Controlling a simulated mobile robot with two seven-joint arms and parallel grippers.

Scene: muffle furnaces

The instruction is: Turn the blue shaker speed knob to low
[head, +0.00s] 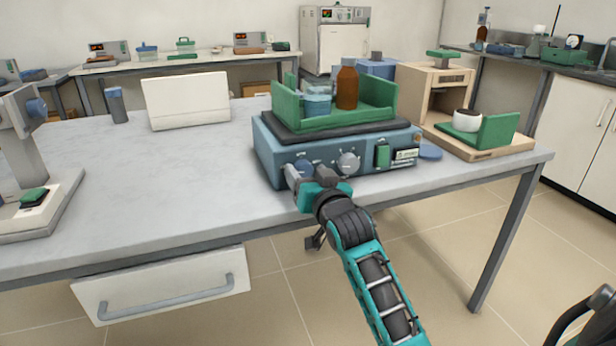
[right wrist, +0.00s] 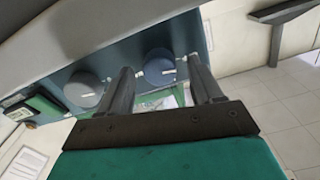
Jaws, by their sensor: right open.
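The blue shaker (head: 265,150) stands on the bench with its control front facing me. Its blue knob (head: 304,165) is on the left of the front, and a grey knob (head: 348,162) is to its right. My right gripper (head: 308,178) is open at the blue knob. In the right wrist view the blue knob (right wrist: 159,68) shows between the two fingertips of my right gripper (right wrist: 164,80), with gaps on both sides. The grey knob (right wrist: 84,89) lies outside the fingers. I cannot read the knob's setting. My left gripper is not in view.
On the shaker, a green tray (head: 345,118) holds a brown bottle (head: 347,86) and a blue-lidded container (head: 317,102). A green switch (head: 382,156) sits right of the knobs. A wooden stand (head: 430,95) is further right.

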